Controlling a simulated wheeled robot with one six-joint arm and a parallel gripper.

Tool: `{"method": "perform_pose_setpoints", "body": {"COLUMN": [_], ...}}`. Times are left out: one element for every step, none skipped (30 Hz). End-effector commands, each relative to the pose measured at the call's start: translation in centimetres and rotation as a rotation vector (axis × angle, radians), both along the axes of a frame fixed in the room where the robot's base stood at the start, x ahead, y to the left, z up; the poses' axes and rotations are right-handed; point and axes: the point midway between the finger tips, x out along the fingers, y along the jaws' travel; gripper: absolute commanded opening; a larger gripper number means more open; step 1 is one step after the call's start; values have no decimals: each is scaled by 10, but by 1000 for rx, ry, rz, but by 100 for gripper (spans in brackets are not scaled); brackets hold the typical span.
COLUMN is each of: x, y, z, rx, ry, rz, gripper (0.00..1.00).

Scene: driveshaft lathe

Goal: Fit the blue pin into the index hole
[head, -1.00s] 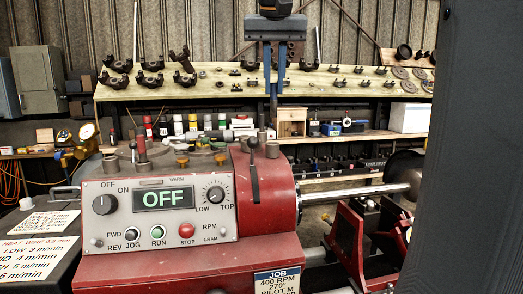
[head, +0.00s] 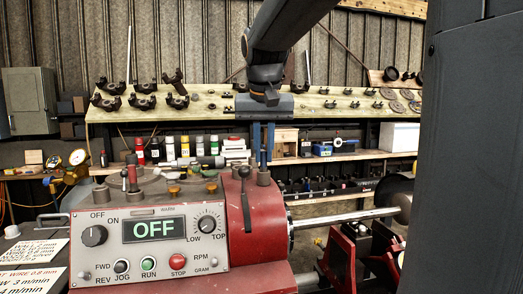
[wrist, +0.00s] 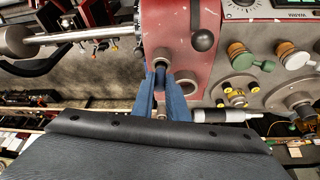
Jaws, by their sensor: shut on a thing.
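My gripper (head: 263,146) has blue fingers pointing down, just above the top of the red lathe headstock (head: 240,210). In the wrist view the fingers (wrist: 161,88) close on a dark blue pin (wrist: 160,70), which is mostly hidden between them. The pin's lower end is close to a grey collar (wrist: 163,54) on the headstock, and a second collar (wrist: 188,84) is beside the right finger. I cannot tell which collar has the index hole, or whether the pin touches one.
A black-knobbed lever (head: 245,190) stands on the headstock near my gripper. The control panel (head: 150,240) reads OFF. A shiny shaft (head: 345,217) runs right. A wooden shelf with dark yokes (head: 145,102) stands behind.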

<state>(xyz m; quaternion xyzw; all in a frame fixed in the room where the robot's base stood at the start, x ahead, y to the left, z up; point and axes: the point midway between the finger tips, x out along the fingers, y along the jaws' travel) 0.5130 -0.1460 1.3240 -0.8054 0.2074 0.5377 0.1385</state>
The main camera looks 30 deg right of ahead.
Motion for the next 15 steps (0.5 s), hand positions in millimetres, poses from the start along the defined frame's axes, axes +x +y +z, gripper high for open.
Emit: {"method": "perform_pose_setpoints", "body": {"x": [0,0,0,0,0,0,0,0,0,0,0,0,0,0,0], "y": [0,0,0,0,0,0,0,0,0,0,0,0,0,0,0], "z": [0,0,0,-1,-2,-3,-2,-2,-2,-2,-2,-2,-2,-2,-2], "rx": [0,0,0,0,0,0,0,0,0,0,0,0,0,0,0], "ry": [0,0,0,0,0,0,0,0,0,0,0,0,0,0,0], "rz": [0,0,0,0,0,0,0,0,0,0,0,0,0,0,0], "gripper": [0,0,0,0,0,15,20,25,32,32,32,32,32,32,32]}}
